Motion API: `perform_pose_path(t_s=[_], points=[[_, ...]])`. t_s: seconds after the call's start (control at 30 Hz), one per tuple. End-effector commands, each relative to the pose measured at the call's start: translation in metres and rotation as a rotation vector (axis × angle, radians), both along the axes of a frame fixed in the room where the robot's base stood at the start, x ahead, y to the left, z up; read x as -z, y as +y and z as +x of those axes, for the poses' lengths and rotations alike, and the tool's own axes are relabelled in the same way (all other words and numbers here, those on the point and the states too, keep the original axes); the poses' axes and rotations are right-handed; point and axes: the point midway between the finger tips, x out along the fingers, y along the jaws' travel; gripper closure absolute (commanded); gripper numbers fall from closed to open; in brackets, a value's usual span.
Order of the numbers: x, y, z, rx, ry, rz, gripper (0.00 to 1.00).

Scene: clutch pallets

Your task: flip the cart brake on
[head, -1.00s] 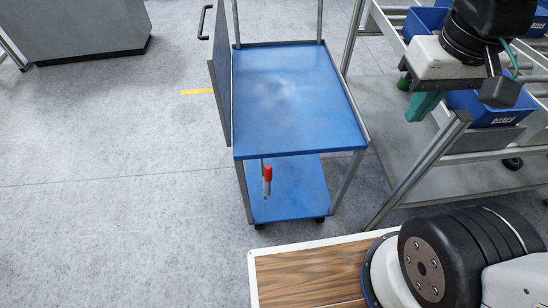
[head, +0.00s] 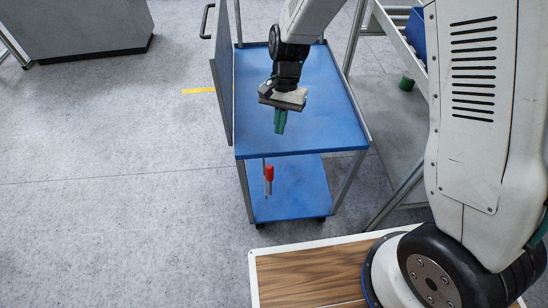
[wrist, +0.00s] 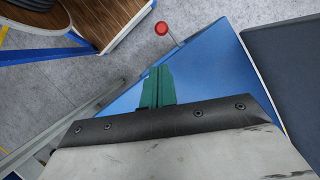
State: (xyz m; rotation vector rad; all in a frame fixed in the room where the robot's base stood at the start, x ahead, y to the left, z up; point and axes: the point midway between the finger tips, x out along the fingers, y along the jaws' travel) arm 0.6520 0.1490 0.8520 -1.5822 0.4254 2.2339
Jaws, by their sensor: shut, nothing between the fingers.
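The blue cart (head: 330,110) stands in the middle of the head view, with an upper and a lower shelf. The brake lever with a red knob (head: 269,172) hangs at the front edge, below the upper shelf; its metal shaft shows. In the wrist view the red knob (wrist: 162,28) is near the top, beyond the fingertips. My gripper (head: 280,131) is over the front part of the upper shelf, its green fingers pointing down, shut and empty. It is apart from the lever, above and a little right of it in the head view. The fingers (wrist: 159,72) also show in the wrist view.
A wood-topped surface with a white rim (head: 305,272) is at the front, beside my arm's base. A metal rack with blue bins (head: 419,38) stands right of the cart. A grey cabinet (head: 80,30) is at the far left. The floor left of the cart is clear.

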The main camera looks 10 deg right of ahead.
Motion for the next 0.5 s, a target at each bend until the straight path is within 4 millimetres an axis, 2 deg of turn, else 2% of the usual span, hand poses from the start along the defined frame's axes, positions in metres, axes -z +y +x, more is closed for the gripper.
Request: perform_pose_path(t_s=[0.03, 0.13, 0.5], points=[[0.010, 0.004, 0.001, 0.008, 0.010, -0.005, 1.00], [0.019, 0.008, 0.002, 0.021, 0.018, -0.010, 1.00], [0.021, 0.008, 0.002, 0.023, 0.020, -0.010, 1.00]])
